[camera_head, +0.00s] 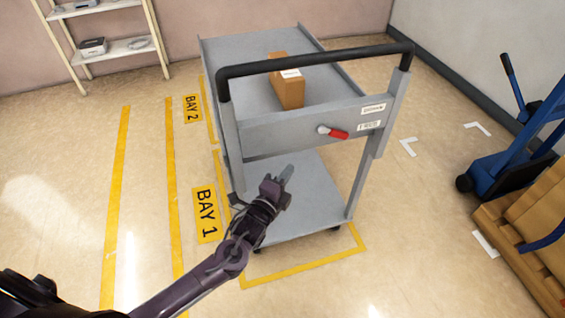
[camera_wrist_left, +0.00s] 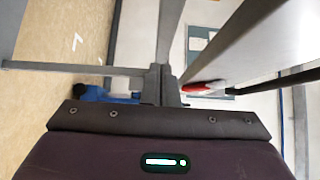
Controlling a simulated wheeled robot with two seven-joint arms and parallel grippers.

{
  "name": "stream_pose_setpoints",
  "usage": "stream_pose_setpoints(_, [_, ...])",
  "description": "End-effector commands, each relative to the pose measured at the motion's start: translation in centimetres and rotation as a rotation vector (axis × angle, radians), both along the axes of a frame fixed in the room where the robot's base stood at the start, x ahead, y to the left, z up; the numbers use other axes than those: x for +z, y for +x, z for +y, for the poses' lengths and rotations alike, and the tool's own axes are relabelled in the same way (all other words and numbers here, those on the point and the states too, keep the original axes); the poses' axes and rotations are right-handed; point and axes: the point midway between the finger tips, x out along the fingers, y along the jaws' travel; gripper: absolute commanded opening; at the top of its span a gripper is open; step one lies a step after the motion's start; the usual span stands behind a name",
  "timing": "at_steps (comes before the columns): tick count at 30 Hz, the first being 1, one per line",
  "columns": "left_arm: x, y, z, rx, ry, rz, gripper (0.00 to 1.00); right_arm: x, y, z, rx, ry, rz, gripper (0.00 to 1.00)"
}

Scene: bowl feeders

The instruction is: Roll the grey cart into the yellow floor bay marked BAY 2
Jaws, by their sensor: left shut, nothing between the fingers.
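The grey cart (camera_head: 262,137) stands upright, with a black push bar (camera_head: 315,60) across its near end. A lever with a red grip (camera_head: 337,134) is on its near panel; the red also shows in the left wrist view (camera_wrist_left: 197,88). The BAY 2 label (camera_head: 192,108) lies left of the cart's far part, and the BAY 1 label (camera_head: 205,214) lies left of its near part. Yellow tape (camera_head: 305,266) runs on the floor in front of the cart. My left gripper (camera_head: 286,175) is shut and empty, below the lever and before the lower shelf. My right gripper is out of view.
A brown box (camera_head: 289,90) lies on the cart's top shelf. A white shelf rack (camera_head: 120,47) stands at the back left. A blue hand truck (camera_head: 505,165) and stacked brown boxes (camera_head: 530,235) stand on the right. Floor between cart and hand truck is clear.

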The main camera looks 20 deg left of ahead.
Motion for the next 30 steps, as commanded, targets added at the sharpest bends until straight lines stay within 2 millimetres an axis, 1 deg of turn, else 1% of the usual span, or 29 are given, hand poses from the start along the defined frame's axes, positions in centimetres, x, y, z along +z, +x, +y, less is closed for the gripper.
stream_pose_setpoints(1, [0.1,1.1,-0.2,0.0,-0.002,-0.003,0.0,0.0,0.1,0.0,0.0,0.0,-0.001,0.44])
stream_pose_setpoints(3, [0.0,1.9,0.8,0.002,0.002,-0.001,0.0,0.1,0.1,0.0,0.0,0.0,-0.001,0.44])
stream_pose_setpoints(9, [0.0,3.6,1.9,0.0,0.001,0.0,0.0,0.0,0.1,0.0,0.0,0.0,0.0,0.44])
stream_pose_setpoints(14, [0.0,3.9,2.1,-0.001,0.0,0.001,0.0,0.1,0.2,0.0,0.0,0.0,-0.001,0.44])
stream_pose_setpoints(24, [0.0,3.9,2.3,-0.001,0.001,0.001,0.0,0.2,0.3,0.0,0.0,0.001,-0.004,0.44])
stream_pose_setpoints(28, [0.0,3.9,2.9,0.0,0.003,-0.001,0.0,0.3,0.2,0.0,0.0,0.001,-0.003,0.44])
stream_pose_setpoints(30, [0.1,4.0,3.7,0.002,0.004,-0.002,0.0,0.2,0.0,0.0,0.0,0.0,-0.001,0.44])
